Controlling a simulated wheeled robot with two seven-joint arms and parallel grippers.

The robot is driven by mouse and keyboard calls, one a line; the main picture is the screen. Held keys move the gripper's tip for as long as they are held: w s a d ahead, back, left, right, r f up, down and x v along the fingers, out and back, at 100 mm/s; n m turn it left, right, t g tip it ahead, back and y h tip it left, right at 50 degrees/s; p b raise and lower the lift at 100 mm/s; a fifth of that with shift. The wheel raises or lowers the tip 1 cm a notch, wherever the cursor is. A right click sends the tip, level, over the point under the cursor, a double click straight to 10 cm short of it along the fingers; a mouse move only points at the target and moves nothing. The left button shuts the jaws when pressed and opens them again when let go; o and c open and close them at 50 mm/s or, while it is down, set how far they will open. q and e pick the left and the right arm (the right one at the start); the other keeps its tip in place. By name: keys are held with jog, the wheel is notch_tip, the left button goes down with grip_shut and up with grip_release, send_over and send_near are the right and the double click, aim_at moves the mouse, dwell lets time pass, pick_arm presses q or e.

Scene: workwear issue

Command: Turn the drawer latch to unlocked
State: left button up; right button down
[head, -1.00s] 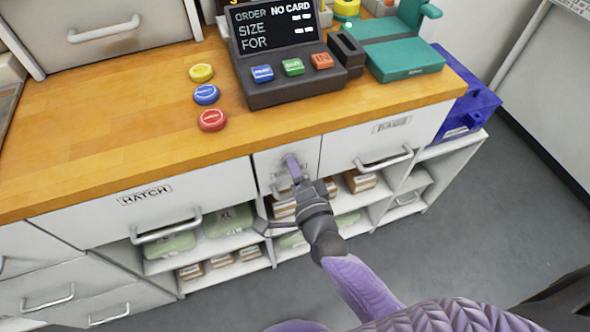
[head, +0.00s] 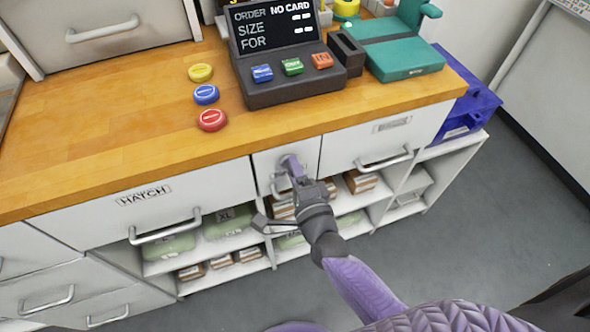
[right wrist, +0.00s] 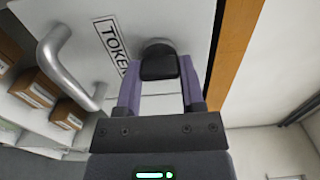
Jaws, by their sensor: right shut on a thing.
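The drawer latch is a dark rounded knob (right wrist: 158,62) in the right wrist view, set on a white front panel (head: 264,172) between two drawers. My right gripper (head: 288,164) reaches the panel from below. In the right wrist view its two purple fingers (right wrist: 158,78) stand on either side of the knob and are shut on it. In the head view the gripper hides the latch, and I cannot read its locked or unlocked position. My left gripper is not in view.
The HATCH drawer (head: 100,212) is on the left. Open shelves (head: 212,258) with packages lie below. A terminal (head: 290,88) and coloured buttons stand on the counter.

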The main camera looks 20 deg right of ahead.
jog(key=shift+c, duration=1)
grip_release()
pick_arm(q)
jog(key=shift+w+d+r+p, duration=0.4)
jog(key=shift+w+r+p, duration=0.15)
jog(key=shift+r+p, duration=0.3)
pick_arm(e)
jog(key=s, duration=1)
jog(key=shift+d, duration=0.15)
